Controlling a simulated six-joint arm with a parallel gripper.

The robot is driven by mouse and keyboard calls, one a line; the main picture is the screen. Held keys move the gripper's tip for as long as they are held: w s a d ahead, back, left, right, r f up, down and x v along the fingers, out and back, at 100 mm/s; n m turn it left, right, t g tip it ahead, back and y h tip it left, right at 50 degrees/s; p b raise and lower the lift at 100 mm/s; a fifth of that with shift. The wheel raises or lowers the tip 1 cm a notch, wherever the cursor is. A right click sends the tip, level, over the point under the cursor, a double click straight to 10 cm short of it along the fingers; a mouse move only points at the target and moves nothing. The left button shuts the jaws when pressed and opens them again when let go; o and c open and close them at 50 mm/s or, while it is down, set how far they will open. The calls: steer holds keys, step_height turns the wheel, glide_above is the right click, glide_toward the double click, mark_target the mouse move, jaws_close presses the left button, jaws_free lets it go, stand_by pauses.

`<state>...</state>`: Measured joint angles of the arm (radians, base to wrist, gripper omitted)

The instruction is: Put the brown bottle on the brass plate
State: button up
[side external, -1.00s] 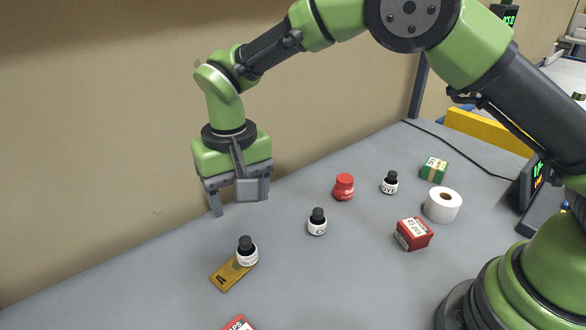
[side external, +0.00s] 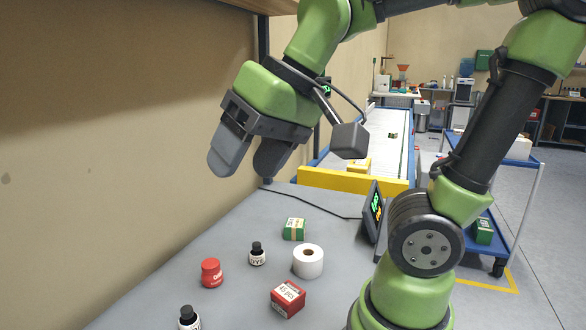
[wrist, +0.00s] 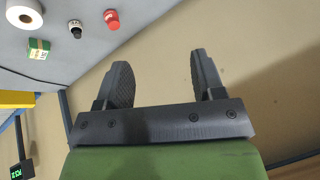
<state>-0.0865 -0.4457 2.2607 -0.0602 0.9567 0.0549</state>
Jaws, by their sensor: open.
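My gripper (side external: 244,170) is open and empty, high above the table beside the wall in the side view. Its two spread fingers also show in the wrist view (wrist: 163,68), with only bare wall between them. The brass plate and the bottle standing on it in the earlier frame are outside both current views. A dark-capped bottle with a white label (side external: 188,319) is cut off at the bottom edge of the side view. Another, the dye bottle (side external: 257,257), stands upright farther back. No bottle's body shows clearly as brown.
A red bottle (side external: 211,273), a red box (side external: 287,299), a white roll (side external: 308,262) and a green box (side external: 294,229) stand on the grey table (side external: 235,229). A yellow barrier (side external: 352,182) and a conveyor (side external: 375,140) lie beyond the table. The wall runs along the left.

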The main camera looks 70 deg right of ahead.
steer(key=shift+t, duration=0.7)
steer(key=s, duration=0.1)
steer(key=s+d+f, duration=0.1)
steer(key=s, duration=0.3)
steer(key=shift+d+f, duration=0.15)
steer(key=shift+f, duration=0.05)
